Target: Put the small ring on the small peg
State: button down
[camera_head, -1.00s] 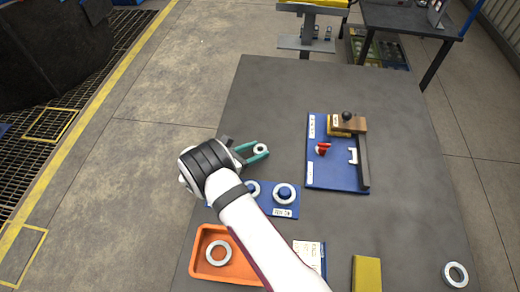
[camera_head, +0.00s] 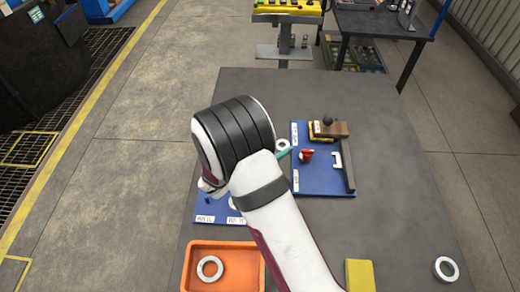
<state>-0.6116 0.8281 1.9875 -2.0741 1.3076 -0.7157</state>
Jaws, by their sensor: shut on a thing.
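Most of the gripper is hidden behind my wrist. The blue peg board (camera_head: 220,209) lies lower left, largely covered by my arm. I cannot see the small peg.
An orange tray (camera_head: 188,270) with a loose ring (camera_head: 210,269) is at the front left. A yellow block (camera_head: 360,275) and another ring (camera_head: 445,269) lie front right.

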jog(key=s+a+f+n+t+y, duration=0.15)
jog(key=s+a, duration=0.35)
jog(key=a, duration=0.5)
jog(key=n+y, duration=0.3)
send_over(206, 199)
jog(key=shift+s+f+t, duration=0.4)
jog(key=shift+f+t, duration=0.05)
jog(key=shift+f, duration=0.2)
jog(key=shift+s+a+f, duration=0.2)
jog(key=shift+s+a, duration=0.05)
jog(key=shift+f, duration=2.75)
jog(key=shift+f, duration=0.2)
jog(key=shift+r, duration=0.1)
jog(key=shift+r, duration=0.75)
jog(key=shift+f, duration=0.7)
